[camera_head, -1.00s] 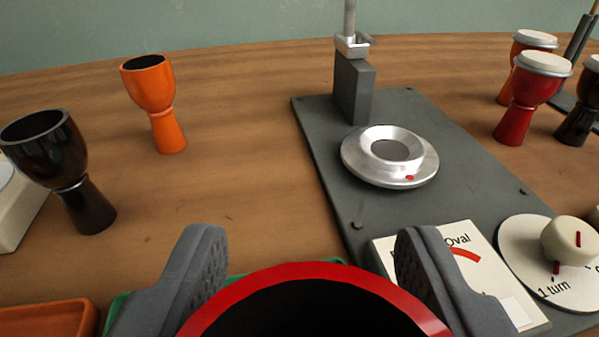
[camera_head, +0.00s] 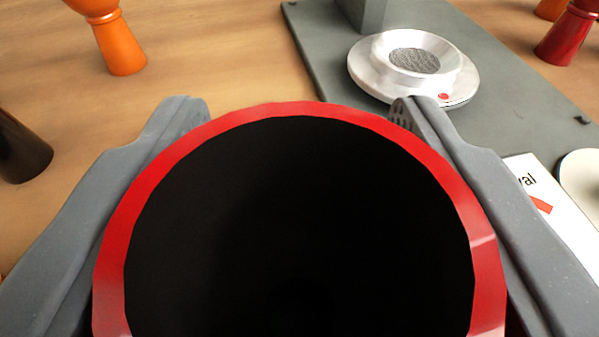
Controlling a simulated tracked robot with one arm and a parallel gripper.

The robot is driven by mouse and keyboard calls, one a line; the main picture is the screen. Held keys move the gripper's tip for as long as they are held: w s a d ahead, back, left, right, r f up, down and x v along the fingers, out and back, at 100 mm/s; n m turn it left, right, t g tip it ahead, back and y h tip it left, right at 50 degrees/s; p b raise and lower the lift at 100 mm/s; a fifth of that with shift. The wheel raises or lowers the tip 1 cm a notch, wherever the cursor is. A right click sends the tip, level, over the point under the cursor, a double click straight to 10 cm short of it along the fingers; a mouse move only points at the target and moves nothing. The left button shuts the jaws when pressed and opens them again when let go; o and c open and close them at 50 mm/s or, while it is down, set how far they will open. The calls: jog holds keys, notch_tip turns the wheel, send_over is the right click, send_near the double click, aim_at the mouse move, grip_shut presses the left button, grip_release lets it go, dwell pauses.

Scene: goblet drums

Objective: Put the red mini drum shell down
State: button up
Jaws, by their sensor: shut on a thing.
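The red mini drum shell (camera_head: 119,225) fills the lower middle of the view, with its open black mouth facing the camera. My gripper (camera_head: 295,112) is shut on it, one grey finger on each side of the red rim. The lower part of the shell and whatever is under it are hidden. A silver round seat (camera_head: 361,66) with a grey textured centre and a red dot lies beyond the shell, at the upper right. It sits on a grey base plate (camera_head: 318,57).
An orange drum shell (camera_head: 118,45) stands at the upper left and a black one (camera_head: 20,150) at the left edge. Red (camera_head: 566,38) and orange drums are cut off at the upper right. A white card (camera_head: 560,215) lies at the right. Bare wooden table shows between the orange shell and the plate.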

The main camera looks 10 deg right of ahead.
jog(key=o, duration=1.1)
jog(key=shift+f, duration=0.1)
jog(key=shift+c, duration=0.2)
jog(key=v, duration=1.2)
jog(key=shift+p, duration=0.35)
